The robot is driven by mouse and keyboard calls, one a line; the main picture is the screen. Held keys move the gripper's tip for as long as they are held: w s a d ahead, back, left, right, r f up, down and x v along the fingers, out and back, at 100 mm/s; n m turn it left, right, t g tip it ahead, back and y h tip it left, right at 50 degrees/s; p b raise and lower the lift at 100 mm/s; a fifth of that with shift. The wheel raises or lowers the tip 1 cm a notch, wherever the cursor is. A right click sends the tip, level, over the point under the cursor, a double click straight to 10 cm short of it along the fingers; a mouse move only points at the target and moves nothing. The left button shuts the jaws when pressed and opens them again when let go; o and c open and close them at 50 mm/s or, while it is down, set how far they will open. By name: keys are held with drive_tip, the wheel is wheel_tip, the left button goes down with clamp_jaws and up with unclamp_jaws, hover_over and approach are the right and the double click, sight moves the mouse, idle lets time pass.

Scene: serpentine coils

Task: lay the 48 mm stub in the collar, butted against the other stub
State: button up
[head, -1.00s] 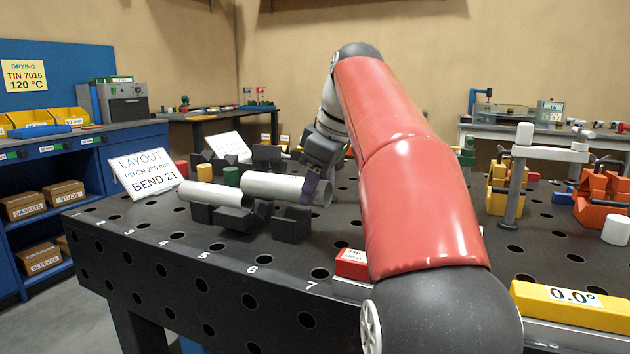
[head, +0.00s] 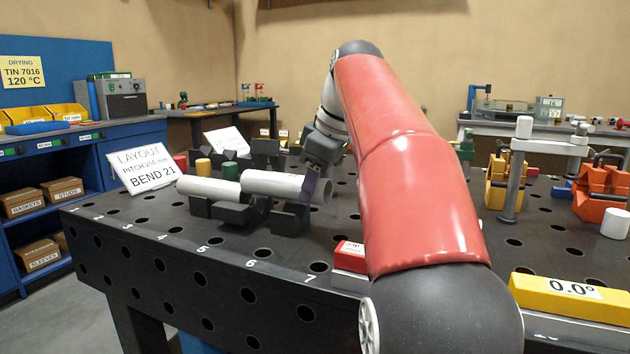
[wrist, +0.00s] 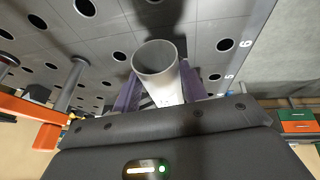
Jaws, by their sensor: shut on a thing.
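My gripper (head: 316,186) has purple fingers and is shut on a pale grey hollow stub (head: 272,184), near its right end. In the wrist view this stub (wrist: 162,75) lies between the fingers with its open end showing. The held stub is roughly level, above dark supports. The other pale stub (head: 207,190) lies to its left on dark blocks. The held stub's left end appears close to the other's right end and slightly higher in the picture; I cannot tell if they touch. The dark collar (head: 243,212) appears below the meeting ends, partly hidden.
A dark block (head: 290,219) stands under the held stub's right part. The perforated table (head: 180,240) is clear in front. A red box (head: 350,256) lies beside my arm.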

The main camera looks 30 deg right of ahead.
sight(315, 198)
drive_tip(key=shift+f+b, duration=0.65)
drive_tip(key=shift+f, duration=0.25)
drive_tip(key=shift+f, duration=0.15)
drive_tip(key=shift+f+b, duration=0.5)
drive_tip(key=shift+w+a+p, duration=0.25)
drive_tip(key=shift+w+p, duration=0.05)
idle(0.8)
drive_tip(key=o, duration=1.3)
drive_tip(key=shift+c, duration=0.2)
drive_tip(key=shift+f, duration=0.1)
drive_tip(key=shift+a, duration=0.1)
